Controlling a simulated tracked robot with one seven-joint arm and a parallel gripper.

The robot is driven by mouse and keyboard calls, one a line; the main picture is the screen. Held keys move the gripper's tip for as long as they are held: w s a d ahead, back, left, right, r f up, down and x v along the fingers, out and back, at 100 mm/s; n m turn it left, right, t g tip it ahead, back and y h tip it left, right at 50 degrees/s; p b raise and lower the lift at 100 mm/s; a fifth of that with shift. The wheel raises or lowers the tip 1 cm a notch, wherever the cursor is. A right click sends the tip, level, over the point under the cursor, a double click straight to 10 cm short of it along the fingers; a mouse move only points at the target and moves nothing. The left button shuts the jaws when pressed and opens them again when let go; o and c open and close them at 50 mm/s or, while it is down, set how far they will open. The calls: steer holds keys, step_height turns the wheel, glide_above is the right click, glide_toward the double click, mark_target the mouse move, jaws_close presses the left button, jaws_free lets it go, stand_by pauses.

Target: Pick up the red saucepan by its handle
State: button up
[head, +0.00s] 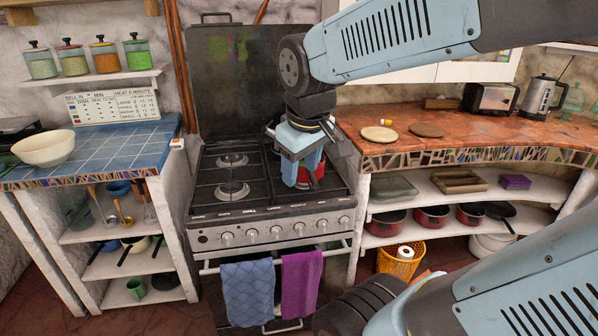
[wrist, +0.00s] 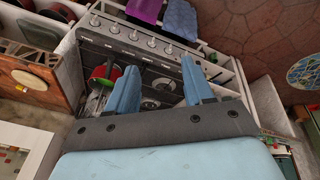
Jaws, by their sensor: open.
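The red saucepan (head: 316,178) sits on the right side of the black stove top (head: 250,198) in the head view, partly hidden behind my gripper (head: 301,174). In the wrist view the saucepan (wrist: 99,72) lies to the left of my left finger, with some green showing at it and a dark bar near it. I cannot tell clearly which part is its handle. My gripper (wrist: 159,64) is open, its two light blue fingers apart with stove between them and nothing held. It points down over the stove; contact with the saucepan cannot be told.
A blue-tiled counter with a white bowl (head: 44,148) stands left. A reddish counter with two round boards, a toaster (head: 490,98) and a kettle (head: 541,96) stands right. More red pans (head: 432,217) sit on the shelf below. Two towels (head: 247,292) hang at the oven front.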

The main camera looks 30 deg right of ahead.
steer(key=w+d+f+m+g+h, duration=0.1)
steer(key=w+d+f+m+h, duration=0.2)
steer(key=w+f+m+h, duration=1.1)
steer(key=w+d+f+m+g+h, duration=0.1)
steer(key=w+d+f+m+h, duration=0.5)
steer(key=m, duration=1.6)
steer(key=w+d+y, duration=0.1)
steer(key=w+d, duration=0.2)
steer(key=d, duration=0.6)
steer(key=shift+w+d+f+y, duration=0.15)
steer(key=shift+d+f+y, duration=0.1)
steer(key=shift+f+y, duration=0.1)
jaws_close()
